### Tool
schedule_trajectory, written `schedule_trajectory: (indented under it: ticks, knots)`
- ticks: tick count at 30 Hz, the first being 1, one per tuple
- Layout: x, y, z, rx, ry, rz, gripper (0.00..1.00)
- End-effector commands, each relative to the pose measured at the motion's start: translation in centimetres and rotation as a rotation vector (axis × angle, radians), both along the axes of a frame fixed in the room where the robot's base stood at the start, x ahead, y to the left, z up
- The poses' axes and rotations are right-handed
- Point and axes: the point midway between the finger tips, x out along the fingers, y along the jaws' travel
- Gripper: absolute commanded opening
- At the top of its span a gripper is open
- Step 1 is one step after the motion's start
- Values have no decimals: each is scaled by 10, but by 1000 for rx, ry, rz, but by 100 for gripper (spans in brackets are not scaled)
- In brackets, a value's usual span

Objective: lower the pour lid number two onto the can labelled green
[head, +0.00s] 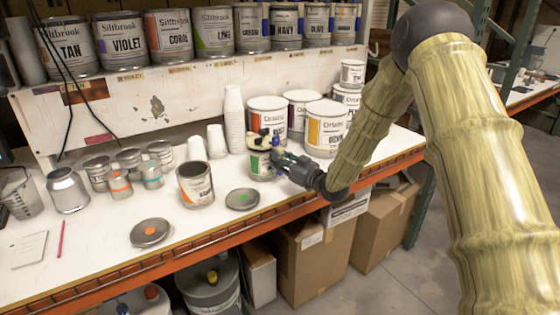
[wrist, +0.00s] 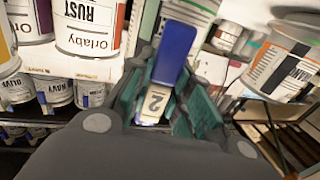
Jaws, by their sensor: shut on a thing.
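My gripper (head: 278,156) is shut on pour lid number two (head: 264,143), at the green-labelled can (head: 262,168) on the bench. In the wrist view the lid shows a blue part (wrist: 177,45) and a tag reading 2 (wrist: 153,103) between my fingers (wrist: 168,110). The can, partly hidden by my gripper in the head view, also shows at the top of the wrist view (wrist: 190,12). The lid appears over the can's mouth; I cannot tell whether it touches the rim.
An open can with an orange label (head: 195,184) stands left of the green can. Flat lids with a green dot (head: 242,199) and an orange dot (head: 151,233) lie in front. Large cans (head: 326,128) and stacked cups (head: 234,122) stand close behind.

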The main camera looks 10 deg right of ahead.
Motion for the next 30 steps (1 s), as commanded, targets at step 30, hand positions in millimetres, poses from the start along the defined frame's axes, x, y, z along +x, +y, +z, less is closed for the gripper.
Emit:
schedule_trajectory:
  ticks: [30]
  knots:
    - [0, 0, -11, 1, -1, 0, 0]
